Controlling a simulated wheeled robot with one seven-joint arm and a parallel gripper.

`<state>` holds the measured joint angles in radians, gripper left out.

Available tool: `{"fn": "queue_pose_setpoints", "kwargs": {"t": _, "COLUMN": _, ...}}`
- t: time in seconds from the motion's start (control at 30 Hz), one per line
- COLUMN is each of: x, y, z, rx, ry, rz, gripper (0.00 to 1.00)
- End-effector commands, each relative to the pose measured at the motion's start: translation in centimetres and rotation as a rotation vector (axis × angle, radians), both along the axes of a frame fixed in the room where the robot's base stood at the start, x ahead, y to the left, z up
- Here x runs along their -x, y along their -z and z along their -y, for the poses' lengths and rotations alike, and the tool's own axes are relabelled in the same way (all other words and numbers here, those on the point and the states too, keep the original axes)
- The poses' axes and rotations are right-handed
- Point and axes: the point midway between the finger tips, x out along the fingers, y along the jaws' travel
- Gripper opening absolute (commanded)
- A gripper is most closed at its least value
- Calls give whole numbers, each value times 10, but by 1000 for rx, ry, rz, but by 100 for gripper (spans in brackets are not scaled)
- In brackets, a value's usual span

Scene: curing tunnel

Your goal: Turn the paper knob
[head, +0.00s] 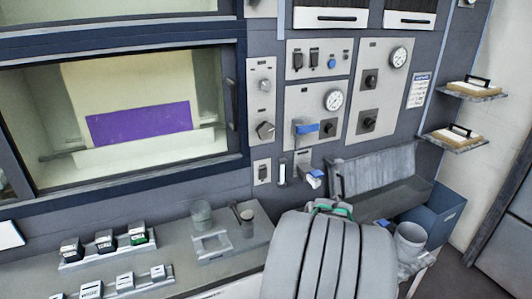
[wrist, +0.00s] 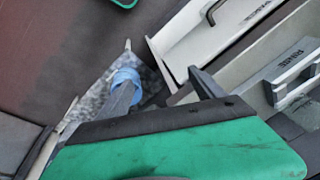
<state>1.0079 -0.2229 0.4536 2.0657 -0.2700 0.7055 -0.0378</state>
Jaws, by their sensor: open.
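Several dark knobs sit on the grey control panels in the head view. In the head view my arm fills the lower middle, and I cannot make out the fingers there.
Pale labelled boxes (wrist: 215,35) lie close beyond my gripper in the wrist view. In the head view, a blue lever (head: 306,128) juts from the middle panel. A grey counter (head: 185,268) holds several small labelled boxes. Two shelves, upper (head: 476,94) and lower (head: 455,148), stick out at right.

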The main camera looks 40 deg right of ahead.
Motion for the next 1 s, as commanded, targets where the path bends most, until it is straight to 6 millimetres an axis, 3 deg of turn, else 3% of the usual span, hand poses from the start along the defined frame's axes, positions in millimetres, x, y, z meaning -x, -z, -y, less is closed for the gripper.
{"fn": "queue_pose_setpoints", "kwargs": {"t": 0.03, "x": -17, "y": -5, "z": 24, "rx": 34, "ry": -12, "rz": 79, "gripper": 78}}
{"fn": "queue_pose_setpoints", "kwargs": {"t": 0.1, "x": -50, "y": -16, "z": 53, "rx": 109, "ry": -68, "rz": 210, "gripper": 78}}
{"fn": "queue_pose_setpoints", "kwargs": {"t": 0.17, "x": -84, "y": -32, "z": 70, "rx": 185, "ry": -135, "rz": 327, "gripper": 78}}
{"fn": "queue_pose_setpoints", "kwargs": {"t": 0.23, "x": -124, "y": -60, "z": 86, "rx": 290, "ry": -216, "rz": 466, "gripper": 78}}
{"fn": "queue_pose_setpoints", "kwargs": {"t": 0.37, "x": -185, "y": -146, "z": 108, "rx": 541, "ry": -355, "rz": 735, "gripper": 78}}
{"fn": "queue_pose_setpoints", "kwargs": {"t": 0.4, "x": -199, "y": -178, "z": 112, "rx": 630, "ry": -392, "rz": 816, "gripper": 78}}
{"fn": "queue_pose_setpoints", "kwargs": {"t": 0.5, "x": -219, "y": -249, "z": 113, "rx": 856, "ry": -456, "rz": 993, "gripper": 78}}
{"fn": "queue_pose_setpoints", "kwargs": {"t": 0.6, "x": -220, "y": -282, "z": 120, "rx": 1042, "ry": -476, "rz": 1045, "gripper": 78}}
{"fn": "queue_pose_setpoints", "kwargs": {"t": 0.77, "x": -229, "y": -287, "z": 124, "rx": 1102, "ry": -517, "rz": 1022, "gripper": 78}}
{"fn": "queue_pose_setpoints", "kwargs": {"t": 1.0, "x": -273, "y": -287, "z": 136, "rx": 1097, "ry": -517, "rz": 1023, "gripper": 78}}
